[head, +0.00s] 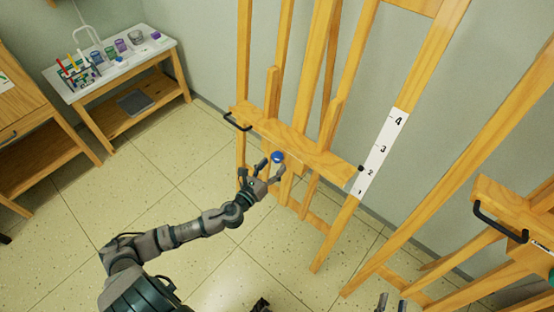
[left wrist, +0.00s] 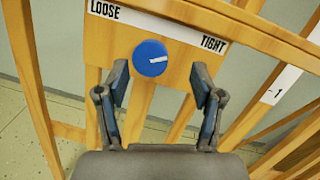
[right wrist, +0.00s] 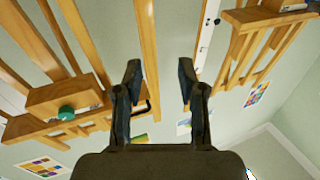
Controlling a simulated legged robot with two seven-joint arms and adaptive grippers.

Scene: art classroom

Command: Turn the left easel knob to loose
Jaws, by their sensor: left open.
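The blue knob (head: 277,157) is on the front of the left easel's wooden ledge (head: 312,150). In the left wrist view the knob (left wrist: 150,58) has a white mark on its right half, pointing right, towards the TIGHT side. The label strip (left wrist: 160,27) above it reads LOOSE at left and TIGHT at right. My left gripper (head: 270,169) is open just in front of the knob; its fingers (left wrist: 159,85) stand apart, below and to either side of it, with no visible contact. My right gripper (head: 392,301) is open and empty; its spread fingers also show in the right wrist view (right wrist: 160,80).
A second easel ledge (head: 505,205) with a black handle and a teal knob (head: 551,276) stands at right. A numbered white scale (head: 381,150) runs up the left easel's right leg. A side table (head: 135,72) with art supplies stands at back left. Floor between is clear.

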